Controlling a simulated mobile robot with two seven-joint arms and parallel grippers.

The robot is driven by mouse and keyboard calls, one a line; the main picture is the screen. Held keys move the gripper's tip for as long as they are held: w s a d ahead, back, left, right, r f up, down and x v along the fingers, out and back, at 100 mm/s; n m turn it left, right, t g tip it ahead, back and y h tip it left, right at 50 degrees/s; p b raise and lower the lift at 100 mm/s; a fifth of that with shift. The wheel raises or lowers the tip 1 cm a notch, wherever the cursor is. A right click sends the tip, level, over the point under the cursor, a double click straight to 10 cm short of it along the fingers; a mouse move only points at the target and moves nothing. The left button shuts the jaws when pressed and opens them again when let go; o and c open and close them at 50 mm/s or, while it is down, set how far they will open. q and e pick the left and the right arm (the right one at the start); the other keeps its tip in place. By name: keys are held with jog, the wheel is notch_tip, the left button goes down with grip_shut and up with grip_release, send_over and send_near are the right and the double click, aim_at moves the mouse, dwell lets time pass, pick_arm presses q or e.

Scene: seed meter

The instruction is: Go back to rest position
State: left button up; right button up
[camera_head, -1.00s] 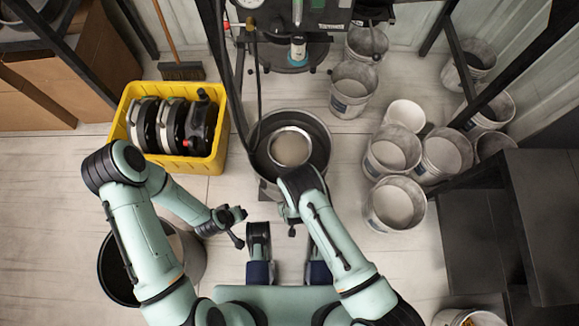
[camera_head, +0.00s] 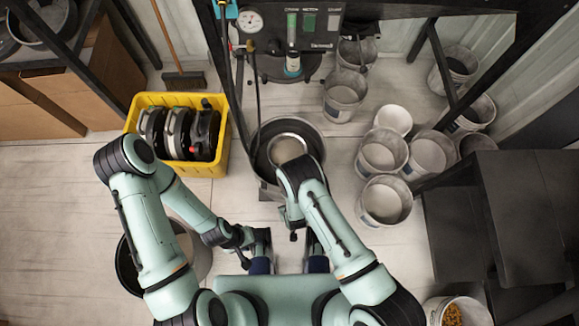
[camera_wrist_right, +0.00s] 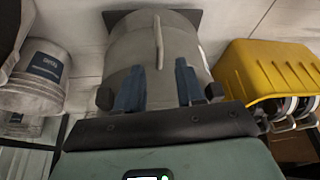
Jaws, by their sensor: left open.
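My left gripper (camera_head: 246,248) is dark, open and empty, low in the middle of the head view, in front of the metal pot (camera_head: 319,150). My right arm reaches forward over the near side of the pot. My right gripper (camera_wrist_right: 159,85) is mostly hidden under its wrist in the head view. In the right wrist view its two blue fingers stand apart, with the grey pot wall (camera_wrist_right: 158,62) behind them. I cannot tell whether they touch it. A pale round container (camera_head: 288,148) sits inside the pot.
A yellow crate (camera_head: 217,168) with several drum-shaped parts stands at left. White buckets (camera_head: 384,203) stand at right, beside dark steps (camera_head: 515,205). A grey bin (camera_head: 190,248) is under my left arm. A machine with a gauge (camera_head: 249,21) stands behind the pot.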

pick_arm(q)
jog(key=shift+s+r+p, duration=0.2)
jog(key=shift+r+p, duration=0.15)
jog(key=shift+r, duration=0.1)
pick_arm(e)
jog(key=shift+s+r, duration=0.35)
jog(key=shift+r, duration=0.3)
jog(key=shift+d, duration=0.1)
